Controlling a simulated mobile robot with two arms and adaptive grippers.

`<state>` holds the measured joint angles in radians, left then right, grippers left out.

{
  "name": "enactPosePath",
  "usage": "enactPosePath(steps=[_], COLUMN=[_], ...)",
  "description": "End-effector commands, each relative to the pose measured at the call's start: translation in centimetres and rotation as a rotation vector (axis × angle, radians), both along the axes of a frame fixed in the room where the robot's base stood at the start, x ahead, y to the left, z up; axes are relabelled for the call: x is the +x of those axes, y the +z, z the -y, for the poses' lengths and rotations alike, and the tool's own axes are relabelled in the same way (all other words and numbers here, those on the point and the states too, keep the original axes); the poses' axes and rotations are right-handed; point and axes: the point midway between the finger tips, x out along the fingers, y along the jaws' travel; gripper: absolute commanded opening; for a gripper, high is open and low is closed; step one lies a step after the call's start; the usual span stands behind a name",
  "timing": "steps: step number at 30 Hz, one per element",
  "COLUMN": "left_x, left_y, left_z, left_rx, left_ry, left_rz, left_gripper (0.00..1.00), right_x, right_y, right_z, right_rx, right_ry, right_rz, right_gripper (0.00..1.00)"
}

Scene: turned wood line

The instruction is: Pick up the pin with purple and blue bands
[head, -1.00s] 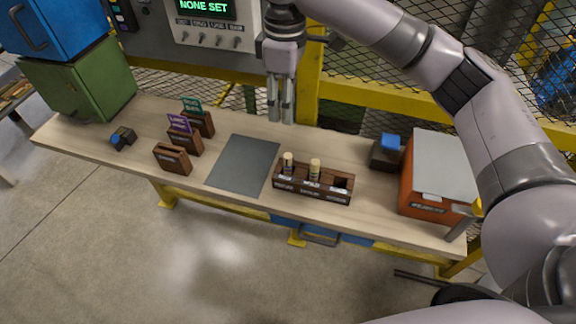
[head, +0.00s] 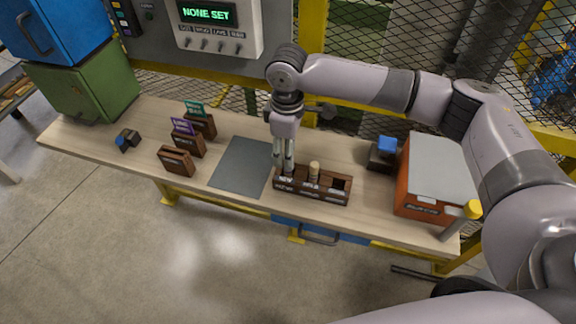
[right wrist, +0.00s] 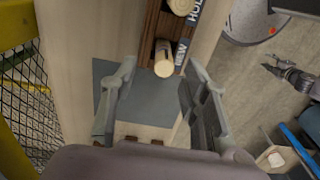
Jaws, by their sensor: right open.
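A dark wooden rack (head: 326,197) stands on the bench with two pale pins in it. One pin (right wrist: 163,58) sits in the slot labelled NEW; the other pin (head: 314,171) is in the middle slot, and the right slot looks empty. No purple or blue bands can be made out on either pin. My right gripper (head: 284,168) is open, pointing down at the left slot and partly covering the NEW pin. In the right wrist view that pin shows just beyond the open fingers, with nothing between them. What looks like my left gripper (right wrist: 288,72) shows at the right there.
A grey mat (head: 240,166) lies left of the rack. Small wooden holders with green (head: 195,108) and purple (head: 183,127) signs stand farther left. An orange box (head: 418,207) and a dark block with a blue top (head: 384,152) are on the right.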

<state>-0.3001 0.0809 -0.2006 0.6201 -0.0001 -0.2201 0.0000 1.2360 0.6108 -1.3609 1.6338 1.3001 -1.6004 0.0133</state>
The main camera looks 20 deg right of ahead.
Motion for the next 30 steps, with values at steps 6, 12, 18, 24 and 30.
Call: enactPosePath(steps=[6,12,18,24,30], left_x=[0.0,0.0,0.0,0.0,0.0], left_y=[1.5,1.5,1.5,1.5,1.5], left_z=[0.0,0.1,0.1,0.1,0.1], left_rx=[0.0,-0.001,-0.001,-0.001,-0.001], left_ry=[0.0,0.001,0.001,0.001,0.001], left_rz=[0.0,0.0,0.0,0.0,0.0], left_gripper=[0.4,0.4,0.4,0.4,0.4], right_x=[-0.5,-0.5,-0.5,-0.5,-0.5], right_y=[-3.0,-3.8,-3.8,-3.8,-3.7], right_z=[0.0,0.0,0.0,0.0,0.0], right_rx=[-0.002,-0.001,-0.001,-0.001,-0.001], right_ry=[-0.001,0.0,0.0,0.0,0.0], right_rz=[-0.001,0.001,0.001,0.001,0.001], right_gripper=[0.42,0.42,0.36,0.23,0.1])
